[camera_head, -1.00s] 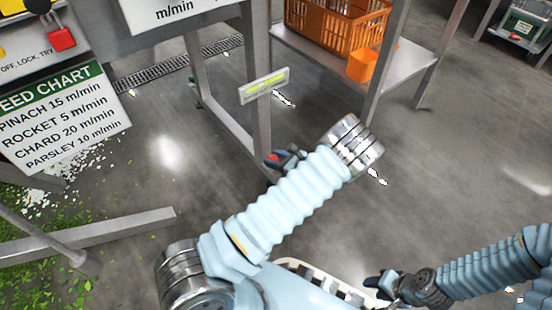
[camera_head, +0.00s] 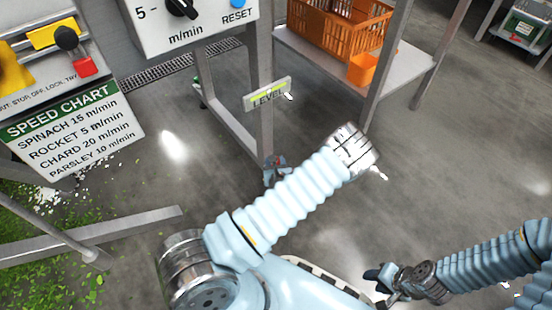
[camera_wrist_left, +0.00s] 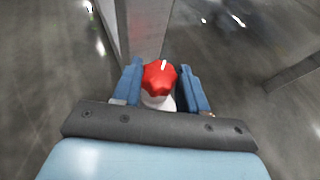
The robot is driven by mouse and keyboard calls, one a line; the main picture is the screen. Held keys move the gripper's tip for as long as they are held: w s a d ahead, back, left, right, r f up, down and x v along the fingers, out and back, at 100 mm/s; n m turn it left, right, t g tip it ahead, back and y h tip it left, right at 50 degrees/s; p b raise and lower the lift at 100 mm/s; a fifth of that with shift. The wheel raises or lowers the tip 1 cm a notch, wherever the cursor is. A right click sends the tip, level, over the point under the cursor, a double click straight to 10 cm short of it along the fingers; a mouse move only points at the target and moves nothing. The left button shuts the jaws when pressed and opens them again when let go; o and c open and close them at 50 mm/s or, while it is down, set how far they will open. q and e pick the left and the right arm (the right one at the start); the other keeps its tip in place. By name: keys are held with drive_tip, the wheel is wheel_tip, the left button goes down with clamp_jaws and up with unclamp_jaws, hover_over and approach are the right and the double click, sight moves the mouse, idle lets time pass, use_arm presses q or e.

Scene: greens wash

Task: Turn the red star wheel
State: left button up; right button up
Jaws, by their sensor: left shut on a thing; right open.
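The red star wheel (camera_wrist_left: 158,76) shows in the left wrist view between my left gripper's blue fingers (camera_wrist_left: 160,86). It has a lobed rim, a white mark on top and a pale base below. The fingers are shut on its two sides. In the head view my left gripper (camera_head: 275,170) is small, at the foot of a grey frame leg, and the wheel cannot be made out there. My right gripper (camera_head: 378,283) is open and empty at the lower right, away from the wheel.
A LEVEL plate (camera_head: 267,94) is on the frame above my left gripper. A speed chart (camera_head: 70,130) and a panel (camera_head: 190,22) with a dial stand at the left. An orange crate (camera_head: 340,28) sits on a shelf. Greens (camera_head: 40,220) litter the floor at left. Open floor lies right.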

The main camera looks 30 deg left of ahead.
use_arm(q)
drive_tip(key=shift+s+a+m+t+h+p, duration=0.1)
drive_tip(key=shift+m+t+h+p, duration=0.35)
drive_tip(key=shift+m+h, duration=0.2)
drive_tip(key=o, duration=1.1)
drive_tip(key=shift+c, duration=0.2)
